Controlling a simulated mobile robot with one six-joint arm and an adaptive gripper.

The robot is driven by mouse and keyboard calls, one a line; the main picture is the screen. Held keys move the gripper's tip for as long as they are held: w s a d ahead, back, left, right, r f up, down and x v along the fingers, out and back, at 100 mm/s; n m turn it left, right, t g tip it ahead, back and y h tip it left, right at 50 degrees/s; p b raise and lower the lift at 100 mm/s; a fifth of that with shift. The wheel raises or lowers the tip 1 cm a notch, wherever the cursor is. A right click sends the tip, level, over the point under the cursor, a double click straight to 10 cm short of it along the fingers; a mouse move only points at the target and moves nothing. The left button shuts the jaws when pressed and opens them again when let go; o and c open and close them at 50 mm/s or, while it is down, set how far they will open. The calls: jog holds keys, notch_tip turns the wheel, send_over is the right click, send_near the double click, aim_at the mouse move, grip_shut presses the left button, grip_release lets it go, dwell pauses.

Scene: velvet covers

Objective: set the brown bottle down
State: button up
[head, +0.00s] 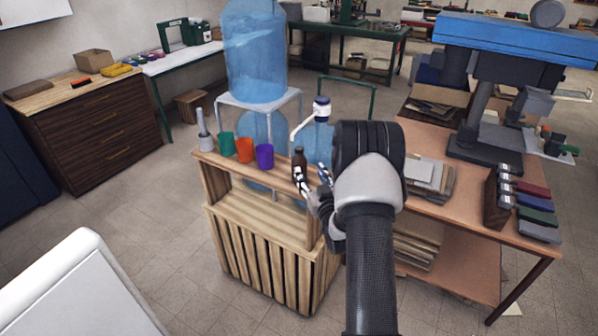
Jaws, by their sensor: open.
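The brown bottle (299,159) stands upright at the right end of the wooden stand's top shelf (237,174). It is small and dark with a narrow neck. My gripper (311,177) is open at the bottle, with a finger in front of its lower part. My arm comes in from the lower right and hides the area right of the bottle. I cannot tell whether the fingers touch the bottle.
Green (227,144), orange (245,150) and purple (264,157) cups stand in a row left of the bottle. Large blue water jugs (255,50) are behind the stand.

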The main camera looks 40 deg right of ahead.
aim_at(300, 151)
jog(key=b+x, duration=0.1)
jog(key=x, duration=0.8)
jog(key=shift+w+d, duration=0.15)
jog(key=shift+w, duration=0.25)
jog(key=shift+b+x, duration=0.35)
jog(key=shift+x, duration=2.35)
jog(key=shift+d+r, duration=0.2)
jog(key=shift+s, duration=0.1)
jog(key=shift+c, duration=0.3)
grip_shut()
jog(key=shift+r, duration=0.1)
